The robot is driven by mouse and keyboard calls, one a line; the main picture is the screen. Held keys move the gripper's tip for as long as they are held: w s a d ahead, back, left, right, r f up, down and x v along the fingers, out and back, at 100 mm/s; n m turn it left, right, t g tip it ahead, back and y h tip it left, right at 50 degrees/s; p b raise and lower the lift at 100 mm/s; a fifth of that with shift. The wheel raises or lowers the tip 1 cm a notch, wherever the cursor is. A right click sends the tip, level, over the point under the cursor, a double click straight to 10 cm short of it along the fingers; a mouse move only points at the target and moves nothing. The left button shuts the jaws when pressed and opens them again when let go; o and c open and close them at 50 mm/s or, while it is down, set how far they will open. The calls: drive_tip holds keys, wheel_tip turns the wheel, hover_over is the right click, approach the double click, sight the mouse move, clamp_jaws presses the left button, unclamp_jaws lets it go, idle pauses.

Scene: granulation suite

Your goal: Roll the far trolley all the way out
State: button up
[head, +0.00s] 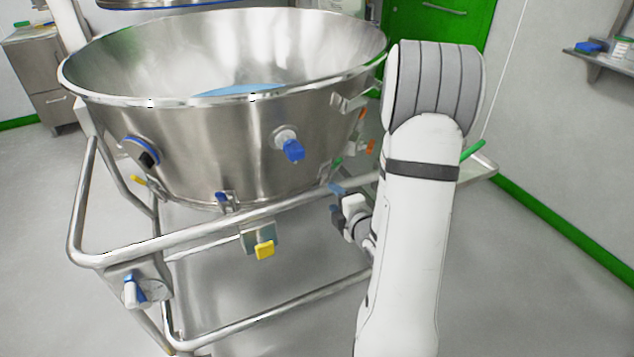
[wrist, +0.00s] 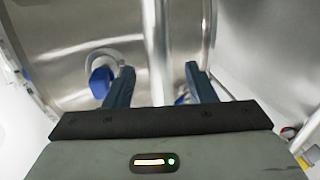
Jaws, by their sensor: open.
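A steel trolley with a tubular frame carries a large round steel bowl (head: 225,140). Its handrail (head: 180,242) runs across the front of the bowl. It is the only trolley clearly in view. My gripper (head: 338,190) is at the right part of this rail, partly hidden behind my arm. In the wrist view my gripper (wrist: 160,82) is open, and a steel tube (wrist: 155,45) runs between the two blue-grey fingers. The fingers stand apart from each other on either side of the tube; I cannot tell whether they touch it.
A blue knob (head: 292,149) sticks out of the bowl; a blue fitting also shows left of the fingers (wrist: 101,82). A yellow-tabbed latch (head: 264,249) hangs under the rail. A green door (head: 440,25) and wall shelf (head: 598,58) stand behind. The floor at left is clear.

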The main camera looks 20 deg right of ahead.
sight(322, 188)
drive_tip(key=w, duration=0.3)
drive_tip(key=w+f+b, duration=0.1)
drive_tip(key=w, duration=0.3)
drive_tip(key=shift+w+a+f, duration=0.1)
drive_tip(key=shift+a+f, duration=0.1)
clamp_jaws()
idle(0.4)
